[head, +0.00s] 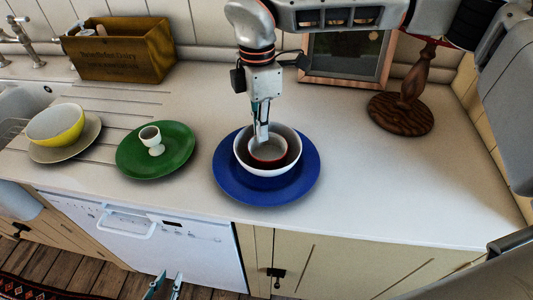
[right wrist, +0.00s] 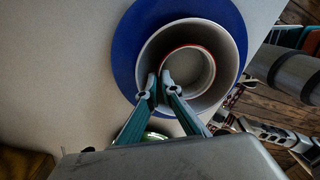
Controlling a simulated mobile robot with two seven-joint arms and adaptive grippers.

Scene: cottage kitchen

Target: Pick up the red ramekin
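The red-rimmed ramekin (head: 268,150) sits inside a white bowl (head: 297,157), which stands on a blue plate (head: 230,185). The right wrist view also shows the ramekin (right wrist: 190,68), the bowl (right wrist: 220,38) and the plate (right wrist: 124,50). My right gripper (head: 261,138) points down into the bowl. Its fingertips (right wrist: 159,88) are close together at the ramekin's near rim, one by the outer side and one by the inner side. Whether they press on the wall is not clear. My left gripper (head: 165,287) is low in front of the cabinets, fingers apart and empty.
A green plate (head: 128,165) with an egg cup (head: 151,139) is left of the blue plate. Further left is a yellow bowl (head: 56,126) on a saucer (head: 92,139). A wooden crate (head: 122,52), picture frame (head: 346,72) and wooden stand (head: 402,110) are behind. The counter's right front is clear.

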